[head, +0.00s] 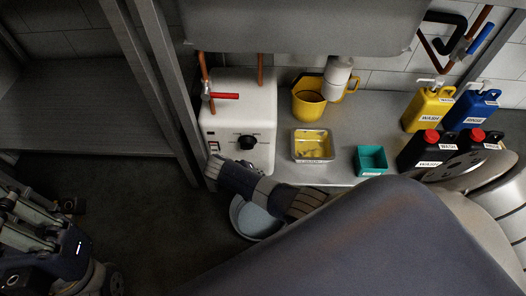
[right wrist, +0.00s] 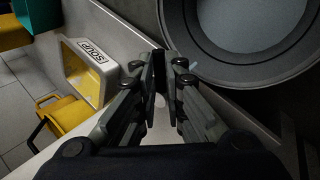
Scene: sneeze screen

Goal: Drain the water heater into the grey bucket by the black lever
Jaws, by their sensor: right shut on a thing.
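The white water heater (head: 238,118) stands at the left end of the counter, with a red lever (head: 225,96) on its pipe and a round black knob (head: 247,142) on its front. The grey bucket (head: 252,221) is below the counter edge, partly covered by my right arm; its round rim fills the upper right of the right wrist view (right wrist: 215,55). My right gripper (right wrist: 161,72) is in front of the heater's lower part, shut on the black lever, which its fingers mostly hide. My left gripper (head: 70,206) is far left, away from everything; its jaws are unclear.
Yellow (head: 428,108), blue (head: 475,108) and black jugs (head: 420,150) stand to the right. A grey post (head: 167,85) borders the heater's left side.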

